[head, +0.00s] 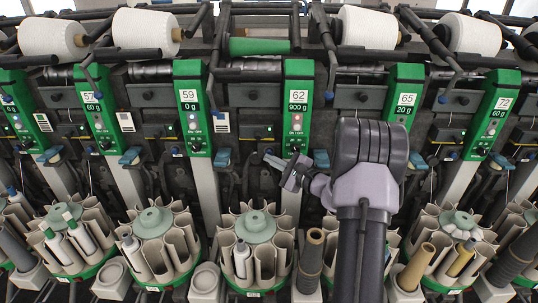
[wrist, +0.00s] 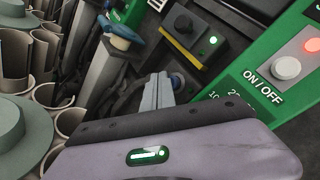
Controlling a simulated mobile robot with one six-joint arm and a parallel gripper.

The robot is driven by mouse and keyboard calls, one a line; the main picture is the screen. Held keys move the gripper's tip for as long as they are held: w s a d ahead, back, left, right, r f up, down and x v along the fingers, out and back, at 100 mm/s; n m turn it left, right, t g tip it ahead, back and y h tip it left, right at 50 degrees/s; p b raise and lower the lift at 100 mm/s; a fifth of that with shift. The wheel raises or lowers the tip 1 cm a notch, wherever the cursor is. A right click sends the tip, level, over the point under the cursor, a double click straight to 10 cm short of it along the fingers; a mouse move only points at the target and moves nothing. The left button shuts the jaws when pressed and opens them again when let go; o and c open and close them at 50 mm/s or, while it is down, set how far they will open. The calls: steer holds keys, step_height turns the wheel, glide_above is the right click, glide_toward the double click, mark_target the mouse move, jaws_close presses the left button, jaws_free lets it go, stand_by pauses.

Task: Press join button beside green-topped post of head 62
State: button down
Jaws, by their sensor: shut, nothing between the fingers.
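The green-topped post of head 62 (head: 297,110) stands in the middle of the head view, with a red light and ON/OFF lettering on its face. The wrist view shows a green post face (wrist: 260,85) with a white button and a red light. In the head view the dark box (head: 262,131) is left of the post. My gripper (head: 272,160) is shut and empty, below that box; its fingers (wrist: 158,88) are apart from the button in the wrist view.
Below are round magazines of beige tubes, one left of centre (head: 252,262). Posts 59 (head: 190,110) and 65 (head: 403,100) stand on either side. A blue lever (wrist: 118,28) is left of the box. White cones (head: 368,27) sit along the top.

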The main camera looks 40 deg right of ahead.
steer(key=shift+w+d, duration=0.3)
steer(key=shift+w, duration=0.05)
stand_by(0.5)
stand_by(0.3)
steer(key=shift+s+a+b, duration=0.55)
steer(key=shift+s, duration=0.15)
steer(key=s+a+b, duration=0.1)
steer(key=s, duration=0.1)
steer(key=s+a+b, duration=0.1)
steer(key=s+a, duration=0.1)
steer(key=shift+a, duration=0.1)
stand_by(0.7)
